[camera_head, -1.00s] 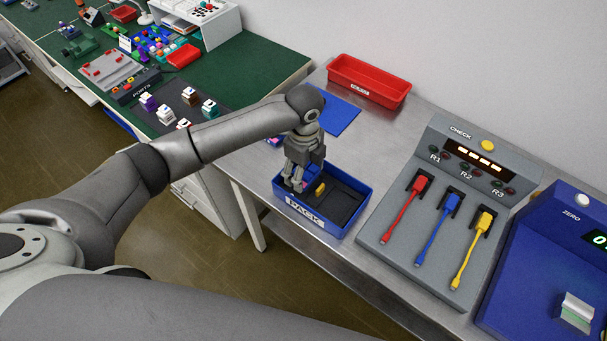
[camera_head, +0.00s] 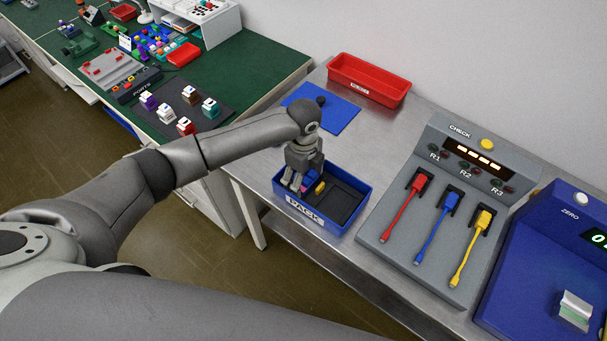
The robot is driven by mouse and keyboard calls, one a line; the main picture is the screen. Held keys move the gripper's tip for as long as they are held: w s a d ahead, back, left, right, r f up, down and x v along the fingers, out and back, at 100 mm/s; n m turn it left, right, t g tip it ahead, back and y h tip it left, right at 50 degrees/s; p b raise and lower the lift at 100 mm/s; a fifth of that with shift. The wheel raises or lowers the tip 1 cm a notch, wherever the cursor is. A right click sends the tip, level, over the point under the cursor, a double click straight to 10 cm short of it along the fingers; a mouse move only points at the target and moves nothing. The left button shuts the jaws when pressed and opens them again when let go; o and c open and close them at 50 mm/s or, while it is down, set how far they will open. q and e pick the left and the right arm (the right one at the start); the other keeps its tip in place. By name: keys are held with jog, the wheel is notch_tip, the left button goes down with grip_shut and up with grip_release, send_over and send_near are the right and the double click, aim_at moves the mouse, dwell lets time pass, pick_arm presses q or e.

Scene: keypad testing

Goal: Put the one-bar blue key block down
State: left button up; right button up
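My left gripper (camera_head: 294,184) points down inside the left part of the blue PACK box (camera_head: 358,208). Its fingers are small in the picture, and I cannot tell whether they are parted or closed on something. A small pinkish-purple thing (camera_head: 305,187) and a yellow piece (camera_head: 320,188) show beside the fingers in the box. I cannot make out the one-bar blue key block; it may be hidden by the fingers or the box wall. My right gripper is not in view.
The box's right compartment (camera_head: 346,204) looks empty. A blue panel with a dark knob (camera_head: 338,117) and a red tray (camera_head: 369,82) lie behind. The grey CHECK station (camera_head: 400,250) with three cables stands to the right. Several key blocks (camera_head: 190,95) sit on the green bench.

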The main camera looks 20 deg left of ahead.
pick_arm(q)
jog(key=shift+r, duration=0.2)
notch_tip(320, 180, up, 12)
jog(key=b, duration=0.1)
dwell(0.3)
jog(key=shift+s+f, duration=0.1)
dwell(0.4)
